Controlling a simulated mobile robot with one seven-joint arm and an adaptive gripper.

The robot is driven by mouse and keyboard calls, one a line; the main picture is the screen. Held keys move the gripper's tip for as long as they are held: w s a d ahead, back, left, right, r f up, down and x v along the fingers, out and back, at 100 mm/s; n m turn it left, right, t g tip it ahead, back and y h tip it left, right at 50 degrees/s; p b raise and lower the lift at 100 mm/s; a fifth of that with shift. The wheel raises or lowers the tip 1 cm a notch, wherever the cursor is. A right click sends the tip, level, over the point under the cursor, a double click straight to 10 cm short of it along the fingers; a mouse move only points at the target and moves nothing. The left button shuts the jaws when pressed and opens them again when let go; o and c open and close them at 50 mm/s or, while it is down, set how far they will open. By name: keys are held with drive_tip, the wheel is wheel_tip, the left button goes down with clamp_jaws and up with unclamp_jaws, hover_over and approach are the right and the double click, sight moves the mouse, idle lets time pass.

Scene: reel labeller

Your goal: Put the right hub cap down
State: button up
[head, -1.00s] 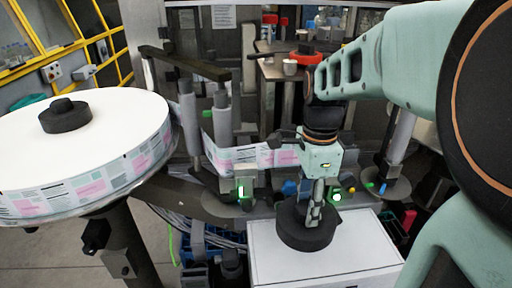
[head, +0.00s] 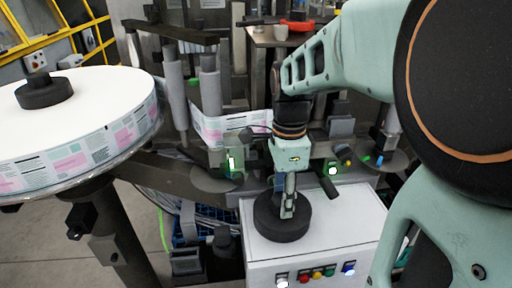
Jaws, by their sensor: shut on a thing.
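The right hub cap (head: 268,222), a dark round disc with a raised middle knob, is at the white box's top (head: 335,222), near its left side. My gripper (head: 288,207) points down and is shut on the hub cap's knob, which the fingers mostly hide. The hub cap looks level. I cannot tell whether its underside touches the box top or hangs just above it. A similar dark hub cap (head: 45,92) sits on top of the large white label reel (head: 100,95) at the left.
The box front has several coloured buttons (head: 317,274). Its top is clear right of the hub cap. Behind stand rollers (head: 210,95), a label web (head: 235,124) and a dark machine plate (head: 165,172). My arm blocks the right side.

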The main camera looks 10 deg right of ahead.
drive_tip(key=shift+f, duration=0.15)
drive_tip(key=o, duration=1.3)
drive_tip(key=shift+c, duration=0.2)
wheel_tip(320, 180, up, 12)
drive_tip(key=p, duration=0.1)
drive_tip(key=shift+r, duration=0.2)
